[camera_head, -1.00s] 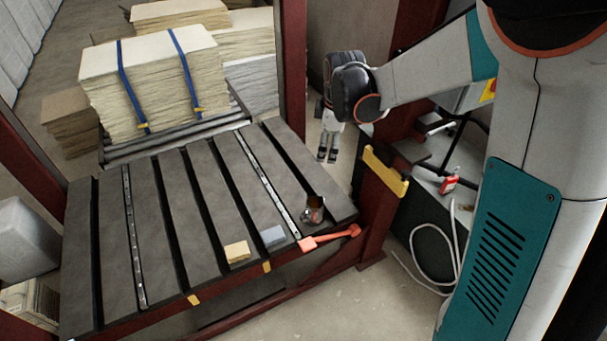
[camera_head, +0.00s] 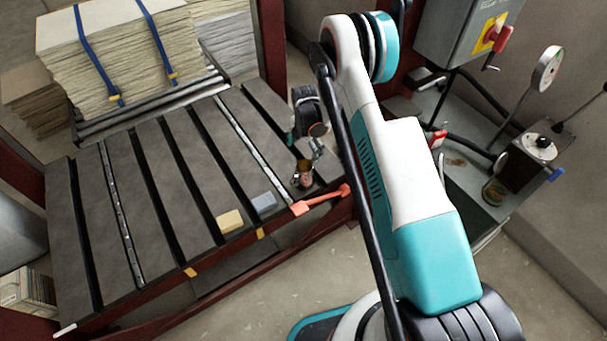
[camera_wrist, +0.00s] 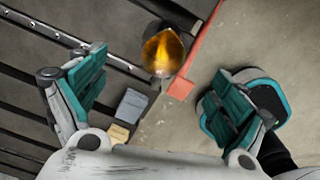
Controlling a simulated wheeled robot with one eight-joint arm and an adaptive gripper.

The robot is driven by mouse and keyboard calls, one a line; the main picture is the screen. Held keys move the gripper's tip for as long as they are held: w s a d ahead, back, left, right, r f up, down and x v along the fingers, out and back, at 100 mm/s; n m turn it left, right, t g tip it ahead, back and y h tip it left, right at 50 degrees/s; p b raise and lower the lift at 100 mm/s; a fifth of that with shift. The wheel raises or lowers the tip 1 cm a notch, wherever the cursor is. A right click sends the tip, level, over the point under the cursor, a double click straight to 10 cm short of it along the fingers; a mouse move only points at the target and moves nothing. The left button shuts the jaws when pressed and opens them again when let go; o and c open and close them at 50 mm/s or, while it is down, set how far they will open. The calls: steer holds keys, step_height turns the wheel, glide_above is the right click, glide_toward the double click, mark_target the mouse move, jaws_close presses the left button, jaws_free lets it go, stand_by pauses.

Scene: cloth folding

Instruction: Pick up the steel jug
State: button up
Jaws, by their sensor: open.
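The steel jug (camera_head: 302,177) stands near the front right corner of the slatted dark table, its inside glowing brownish orange. In the wrist view the jug (camera_wrist: 163,52) is seen from above, at top centre, ahead of the gap between my fingers. My gripper (camera_head: 305,142) is open and empty, just behind and above the jug in the head view. In the wrist view my gripper (camera_wrist: 160,88) shows its teal finger pads spread wide on both sides. The fingers look apart from the jug, though the exact height is hard to tell.
A red-orange tool (camera_head: 320,200) lies along the front edge beside the jug. A grey block (camera_head: 264,202) and a yellow block (camera_head: 230,221) lie to its left. A strapped paper stack (camera_head: 115,50) stands behind. A cluttered bench (camera_head: 470,165) is to the right.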

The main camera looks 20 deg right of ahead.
mark_target(304, 165)
step_height(304, 165, down, 9)
steer(key=b, duration=0.2)
steer(key=shift+f+b, duration=0.15)
steer(key=shift+b, duration=0.25)
steer(key=shift+s+a+f+b, duration=0.1)
steer(key=shift+s+f+b, duration=0.15)
steer(key=shift+f+b, duration=0.85)
steer(key=shift+s+a+f+b, duration=0.1)
steer(key=shift+s+f+b, duration=0.2)
steer(key=shift+f, duration=1.35)
steer(key=shift+w+r, duration=0.1)
steer(key=shift+r, duration=0.05)
steer(key=c, duration=1.5)
